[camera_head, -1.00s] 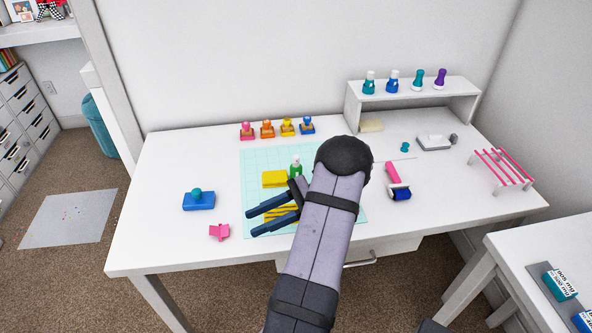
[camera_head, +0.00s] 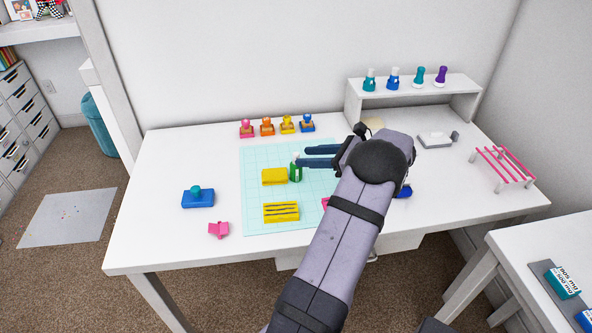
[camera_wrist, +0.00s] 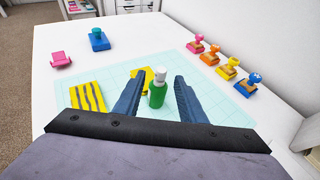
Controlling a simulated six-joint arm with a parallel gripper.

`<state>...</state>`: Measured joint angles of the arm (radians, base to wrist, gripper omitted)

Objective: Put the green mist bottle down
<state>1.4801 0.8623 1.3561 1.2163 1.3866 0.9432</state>
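The green mist bottle (camera_head: 295,173), with a white top, stands upright on the light-green grid mat (camera_head: 262,158), just right of a plain yellow block (camera_head: 274,177). My gripper (camera_head: 302,156) reaches in from the right, and its dark blue fingers point left at the bottle. In the wrist view the bottle (camera_wrist: 157,94) shows between the two fingers (camera_wrist: 157,82), with a gap on each side. The gripper is open and holds nothing. The near finger overlaps the bottle's top in the head view; I cannot tell whether they touch.
A striped yellow block (camera_head: 281,212) lies on the mat in front. Several stamps (camera_head: 267,127) stand along the back. A blue item (camera_head: 198,199) and a pink clip (camera_head: 219,230) lie left. A shelf (camera_head: 412,97) with several bottles stands back right. My arm partly hides a roller.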

